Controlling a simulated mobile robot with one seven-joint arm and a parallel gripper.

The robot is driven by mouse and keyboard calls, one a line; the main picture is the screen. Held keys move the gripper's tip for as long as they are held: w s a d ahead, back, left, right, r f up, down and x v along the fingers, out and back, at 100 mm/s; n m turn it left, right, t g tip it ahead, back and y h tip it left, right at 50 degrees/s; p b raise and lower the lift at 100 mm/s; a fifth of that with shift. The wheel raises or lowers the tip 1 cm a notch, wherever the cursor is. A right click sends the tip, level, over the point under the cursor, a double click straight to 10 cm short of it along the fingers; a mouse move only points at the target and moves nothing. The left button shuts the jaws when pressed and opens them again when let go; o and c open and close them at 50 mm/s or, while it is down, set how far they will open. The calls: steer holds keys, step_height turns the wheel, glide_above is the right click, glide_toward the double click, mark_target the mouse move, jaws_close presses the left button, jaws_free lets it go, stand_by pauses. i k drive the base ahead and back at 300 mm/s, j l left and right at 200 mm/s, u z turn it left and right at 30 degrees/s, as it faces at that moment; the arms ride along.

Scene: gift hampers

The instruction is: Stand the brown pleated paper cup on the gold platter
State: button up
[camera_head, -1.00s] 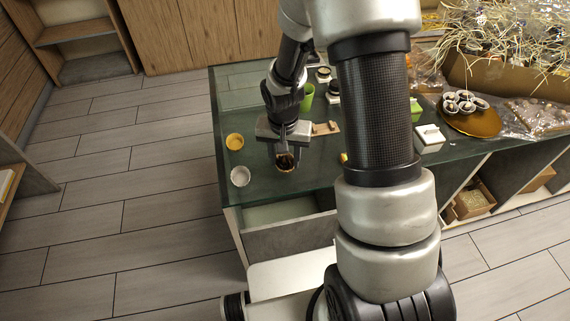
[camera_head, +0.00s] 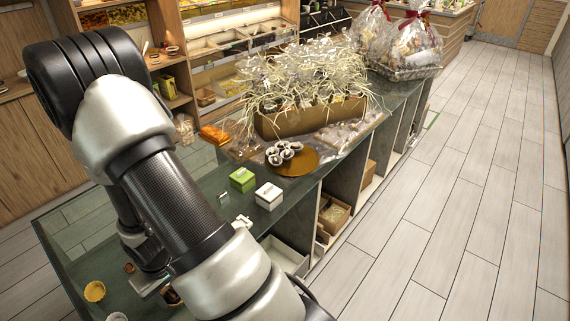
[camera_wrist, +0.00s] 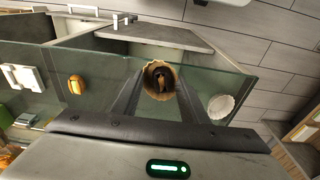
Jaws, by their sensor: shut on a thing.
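My gripper (camera_wrist: 160,85) is shut on the brown pleated paper cup (camera_wrist: 148,76), which sits between the fingertips in the wrist view with something dark inside. In the head view my arm covers most of the gripper, and only a little of the cup shows beside it. The gold platter (camera_head: 309,161) lies on the glass-topped counter, well to the right of and beyond my gripper. Several small white cups with dark contents (camera_head: 284,153) stand together on its left part; its right and front part is bare.
A green box (camera_head: 242,179) and a white box (camera_head: 269,196) stand between my arm and the platter. A long tray of straw-filled goods (camera_head: 300,120) lies behind the platter.

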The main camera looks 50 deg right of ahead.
mark_target(303, 164)
steer(key=k+l, duration=0.4)
steer(key=l, duration=0.15)
steer(key=k+l, duration=0.1)
steer(key=l, duration=0.3)
steer(key=k+l, duration=0.15)
steer(key=l, duration=1.05)
steer(key=i+l, duration=0.1)
steer(key=l, duration=0.3)
steer(key=i+l, duration=0.1)
steer(key=l, duration=0.3)
steer(key=i+l, duration=0.45)
steer(key=l, duration=0.1)
